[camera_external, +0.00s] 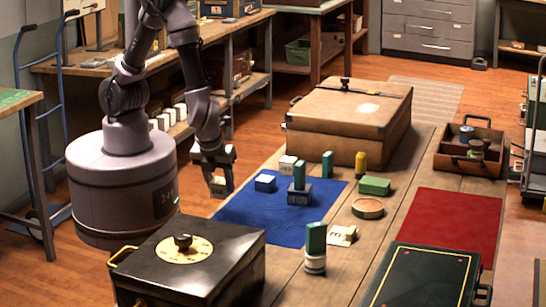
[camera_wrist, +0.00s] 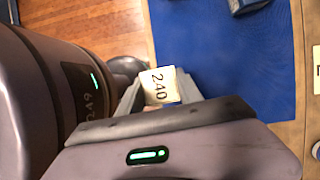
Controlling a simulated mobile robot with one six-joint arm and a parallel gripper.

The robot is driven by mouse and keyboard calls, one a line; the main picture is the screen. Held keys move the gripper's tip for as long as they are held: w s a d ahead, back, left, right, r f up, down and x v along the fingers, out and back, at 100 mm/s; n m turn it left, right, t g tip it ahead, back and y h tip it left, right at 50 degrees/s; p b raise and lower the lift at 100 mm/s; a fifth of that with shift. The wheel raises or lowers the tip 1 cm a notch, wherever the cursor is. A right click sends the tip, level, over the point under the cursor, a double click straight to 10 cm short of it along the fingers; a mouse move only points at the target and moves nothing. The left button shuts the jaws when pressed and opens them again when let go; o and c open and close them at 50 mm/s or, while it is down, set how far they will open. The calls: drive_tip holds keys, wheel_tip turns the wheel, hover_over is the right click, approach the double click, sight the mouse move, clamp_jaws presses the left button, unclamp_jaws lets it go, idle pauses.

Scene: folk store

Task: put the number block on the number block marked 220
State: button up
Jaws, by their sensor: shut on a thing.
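My gripper (camera_external: 219,176) is shut on a pale number block (camera_external: 220,187) and holds it in the air by the left edge of the blue mat (camera_external: 240,219). In the wrist view the block (camera_wrist: 159,87) sits between the fingertips and its face reads 240. A white block (camera_external: 287,164) with dark marks stands at the mat's back edge, right of my gripper; its number is too small to read. No block clearly reads 220.
On the mat are a blue block with a pale top (camera_external: 265,184) and a dark stamp-like piece (camera_external: 299,186). A green-topped piece (camera_external: 316,240) stands in front. A large tan case (camera_external: 345,125) is behind, a black box (camera_external: 200,262) in front. A red mat (camera_external: 452,228) lies right.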

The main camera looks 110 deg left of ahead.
drive_tip(key=shift+s+d, duration=0.1)
drive_tip(key=shift+s, duration=0.1)
drive_tip(key=shift+d+r+m+b, duration=0.1)
drive_tip(key=shift+d+m+b, duration=0.25)
drive_tip(key=shift+b, duration=0.15)
drive_tip(key=s+d+r+m+t+h+b, duration=0.2)
drive_tip(key=s+d+r+m+t+b, duration=0.25)
drive_tip(key=s+d+m+b, duration=0.5)
drive_tip(key=shift+g+y, duration=0.3)
drive_tip(key=shift+g, duration=0.15)
drive_tip(key=w+d+p, duration=0.1)
drive_tip(key=w+p, duration=0.2)
drive_tip(key=w, duration=0.2)
drive_tip(key=w+d+f+p, duration=0.1)
drive_tip(key=w+d+p, duration=0.1)
drive_tip(key=w, duration=0.3)
drive_tip(key=w+d+p, duration=0.2)
drive_tip(key=w+p, duration=0.2)
drive_tip(key=w, duration=0.1)
drive_tip(key=shift+w+d+f+p, duration=0.15)
drive_tip(key=shift+w+f+p, duration=0.15)
drive_tip(key=shift+f, duration=0.05)
wheel_tip(320, 180, down, 4)
drive_tip(key=shift+r+b, duration=0.2)
drive_tip(key=shift+b, duration=1.05)
drive_tip(key=shift+r, duration=0.25)
drive_tip(key=shift+f, duration=0.25)
drive_tip(key=o, duration=1.4)
drive_tip(key=shift+c, duration=0.2)
drive_tip(key=shift+r, duration=0.1)
